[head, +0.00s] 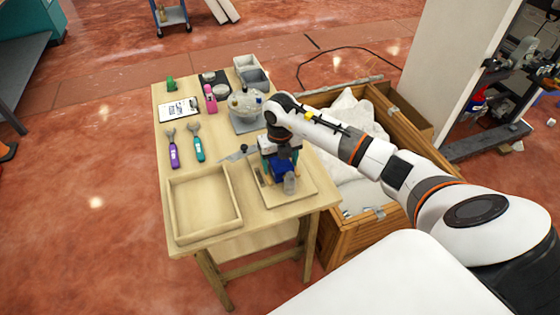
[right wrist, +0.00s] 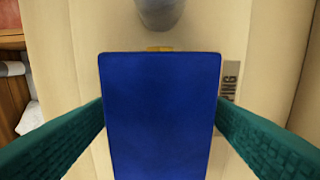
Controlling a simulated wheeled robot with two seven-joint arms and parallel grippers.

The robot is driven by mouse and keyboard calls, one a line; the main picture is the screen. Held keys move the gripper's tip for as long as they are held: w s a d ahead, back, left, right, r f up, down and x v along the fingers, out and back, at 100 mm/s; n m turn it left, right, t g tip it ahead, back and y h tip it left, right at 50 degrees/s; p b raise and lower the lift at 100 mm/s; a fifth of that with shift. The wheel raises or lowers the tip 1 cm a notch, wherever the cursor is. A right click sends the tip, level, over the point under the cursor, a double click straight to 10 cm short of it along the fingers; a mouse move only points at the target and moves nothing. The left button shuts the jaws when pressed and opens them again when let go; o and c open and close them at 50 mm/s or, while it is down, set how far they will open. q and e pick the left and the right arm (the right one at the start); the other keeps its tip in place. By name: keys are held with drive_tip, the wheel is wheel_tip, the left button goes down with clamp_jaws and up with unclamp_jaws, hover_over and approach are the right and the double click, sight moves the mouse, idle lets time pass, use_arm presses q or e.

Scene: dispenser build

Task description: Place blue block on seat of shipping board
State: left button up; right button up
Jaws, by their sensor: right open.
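The blue block (head: 284,171) is over the pale wooden shipping board (head: 304,191) at the table's front right. My right gripper (head: 281,166) points down over it, jaws open. In the right wrist view the blue block (right wrist: 160,120) stands between the two green fingers (right wrist: 160,122), which look very close to its sides; I cannot tell whether they touch. The shipping board (right wrist: 255,75) lies below, with part of its printed lettering showing. The seat is mostly hidden under the block; a small yellow piece (right wrist: 160,48) shows at its far edge. My left gripper is not in view.
A grey cylinder (head: 290,184) stands on the board close beside the block. An empty wooden tray (head: 205,202) lies to the left, with purple (head: 173,151) and teal (head: 197,144) wrenches behind it. A wooden crate (head: 345,235) stands right of the table, under my right arm.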

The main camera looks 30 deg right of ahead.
drive_tip(key=shift+r, duration=0.1)
wheel_tip(320, 180, up, 12)
drive_tip(key=b, duration=0.1)
idle(0.4)
